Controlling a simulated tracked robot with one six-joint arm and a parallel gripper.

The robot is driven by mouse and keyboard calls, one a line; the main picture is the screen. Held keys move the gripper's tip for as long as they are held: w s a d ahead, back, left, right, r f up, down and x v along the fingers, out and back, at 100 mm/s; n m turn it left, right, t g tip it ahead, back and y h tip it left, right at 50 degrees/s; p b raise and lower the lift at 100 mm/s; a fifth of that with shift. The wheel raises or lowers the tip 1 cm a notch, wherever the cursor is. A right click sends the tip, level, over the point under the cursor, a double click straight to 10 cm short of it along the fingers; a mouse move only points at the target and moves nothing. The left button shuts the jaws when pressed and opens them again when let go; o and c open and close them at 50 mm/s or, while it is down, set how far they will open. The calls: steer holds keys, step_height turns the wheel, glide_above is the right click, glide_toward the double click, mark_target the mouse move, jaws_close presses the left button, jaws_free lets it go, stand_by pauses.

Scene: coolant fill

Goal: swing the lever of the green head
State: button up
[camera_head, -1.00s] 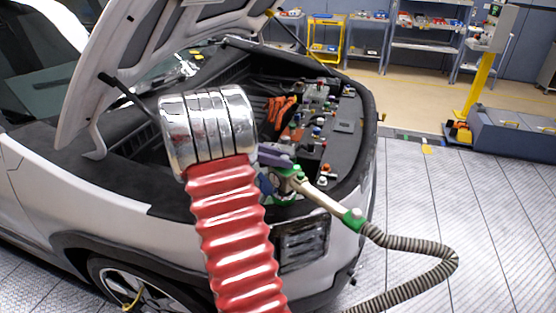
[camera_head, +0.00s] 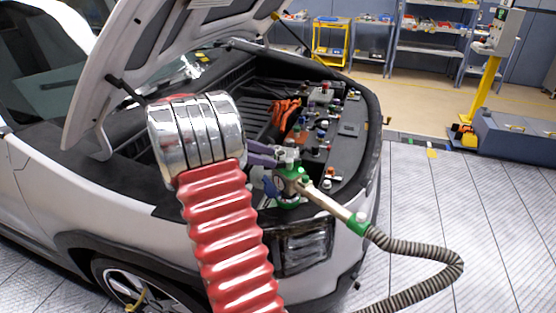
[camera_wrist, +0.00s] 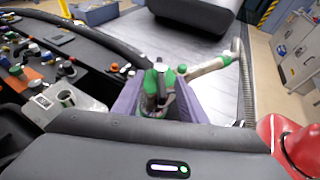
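The green head (camera_head: 291,188) sits at the front edge of the open car bay, with a pale pipe and a hose running off to the right. In the wrist view the green head (camera_wrist: 152,105) stands between my two purple fingers, with a dark grey lever (camera_wrist: 160,76) upright on its top. A small blue part (camera_head: 270,187) shows at the head's left side. My gripper (camera_head: 285,155) is at the top of the head, its fingers apart; in the wrist view my gripper (camera_wrist: 160,92) straddles the head. Contact with the lever cannot be told.
The grey ribbed hose (camera_head: 440,262) loops over the floor at the right. Several coloured caps and fittings (camera_head: 318,130) fill the bay behind the head. The raised hood (camera_head: 150,60) hangs above left.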

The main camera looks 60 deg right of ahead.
steer(key=v, duration=0.7)
steer(key=shift+w+a, duration=0.2)
steer(key=shift+w, duration=0.05)
steer(key=shift+r, duration=0.1)
